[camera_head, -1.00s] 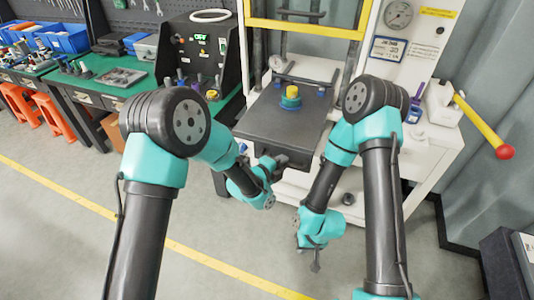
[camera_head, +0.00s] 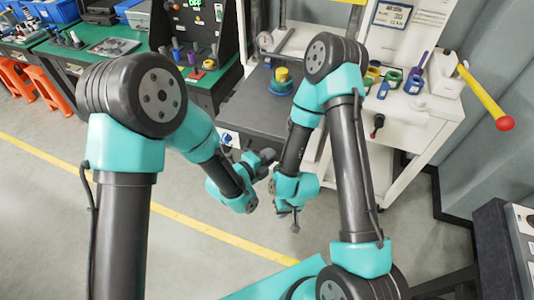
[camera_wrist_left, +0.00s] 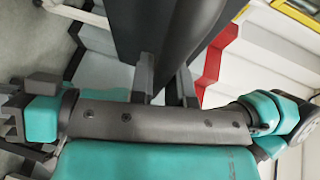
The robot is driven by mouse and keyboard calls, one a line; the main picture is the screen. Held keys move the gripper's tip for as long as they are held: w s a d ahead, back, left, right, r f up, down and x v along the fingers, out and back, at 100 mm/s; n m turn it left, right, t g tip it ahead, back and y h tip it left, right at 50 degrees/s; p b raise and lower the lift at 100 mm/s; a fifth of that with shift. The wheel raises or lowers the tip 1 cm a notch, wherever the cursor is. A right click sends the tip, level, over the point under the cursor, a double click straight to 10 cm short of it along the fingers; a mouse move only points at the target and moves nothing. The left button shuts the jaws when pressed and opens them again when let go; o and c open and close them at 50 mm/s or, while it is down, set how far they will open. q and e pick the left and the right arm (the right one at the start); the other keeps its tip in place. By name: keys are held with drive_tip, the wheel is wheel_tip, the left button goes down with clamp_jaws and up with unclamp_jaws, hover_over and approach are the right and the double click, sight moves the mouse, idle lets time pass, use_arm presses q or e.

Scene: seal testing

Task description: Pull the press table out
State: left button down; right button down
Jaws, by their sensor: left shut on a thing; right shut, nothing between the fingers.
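The press table (camera_head: 262,108) is a dark grey slab in the head view, with its front side facing me. A blue base with a yellow part (camera_head: 282,77) stands on it. My left gripper (camera_head: 265,157) is at the front side of the table, shut on it. In the left wrist view the fingers (camera_wrist_left: 165,85) meet a dark grey piece (camera_wrist_left: 165,25); the exact grip spot is hidden. My right gripper (camera_head: 295,226) is shut and empty, hanging low in front of the bench. My right arm hides part of the table's right side.
The white press bench (camera_head: 425,125) holds several coloured parts and bottles. A yellow lever with a red knob (camera_head: 504,123) sticks out at right. A green-topped workbench (camera_head: 115,50) with orange stools (camera_head: 45,90) stands at left. The floor in front is clear.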

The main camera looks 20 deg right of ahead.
use_arm(q)
drive_tip(key=shift+s+a+f, duration=0.1)
drive_tip(key=c, duration=1.1)
unclamp_jaws()
drive_tip(key=shift+a, duration=0.1)
